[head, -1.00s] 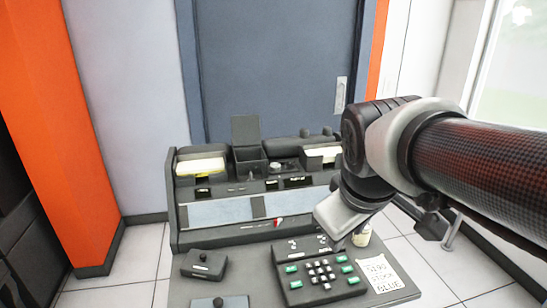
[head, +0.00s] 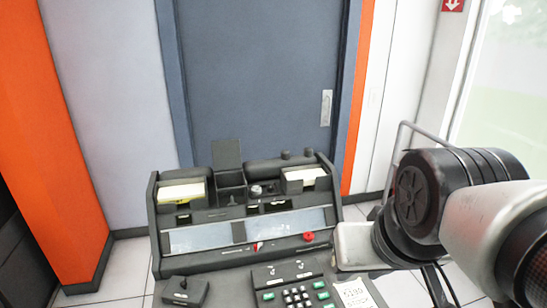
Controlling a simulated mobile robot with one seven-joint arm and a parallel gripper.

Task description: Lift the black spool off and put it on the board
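Two small black knob-like pieces stand on the top right of the dark punch-card machine (head: 165,225), and a dark rounded roll (head: 262,172) lies along its top; I cannot tell which is the black spool.
A keypad (head: 296,294) with green keys and a paper note (head: 354,294) lie on the desk. A small lever box (head: 186,292) is at left. A red knob (head: 309,237) is on the machine front. A blue-grey door (head: 258,80) stands behind.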

